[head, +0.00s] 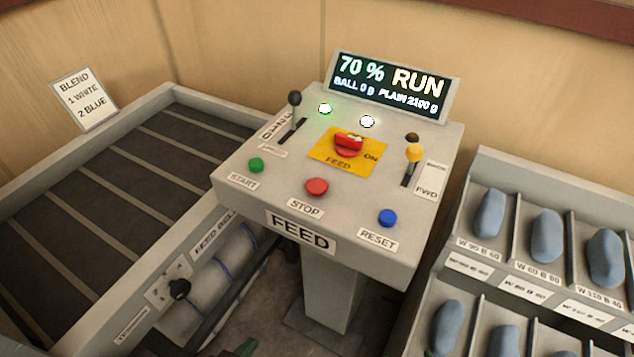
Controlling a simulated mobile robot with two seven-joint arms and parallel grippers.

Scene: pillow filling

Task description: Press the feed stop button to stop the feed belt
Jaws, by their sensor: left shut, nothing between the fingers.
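The feed stop button (317,186) is a round red button above the STOP label, near the front middle of the grey feed console (285,188). Nothing touches it or covers it. The display (390,86) at the back of the console reads 70 % RUN. Only a small dark and green tip of what seems to be my left gripper (243,348) shows at the bottom edge, shut, low and well apart from the button. My right gripper is not in view.
A green start button (256,164) and a blue reset button (387,217) flank the stop button. Behind are a red feed switch (348,143), a black-knobbed lever (294,98) and a yellow-knobbed lever (414,153). The feed belt (90,190) lies left; racks of blue-grey pieces (546,236) stand right.

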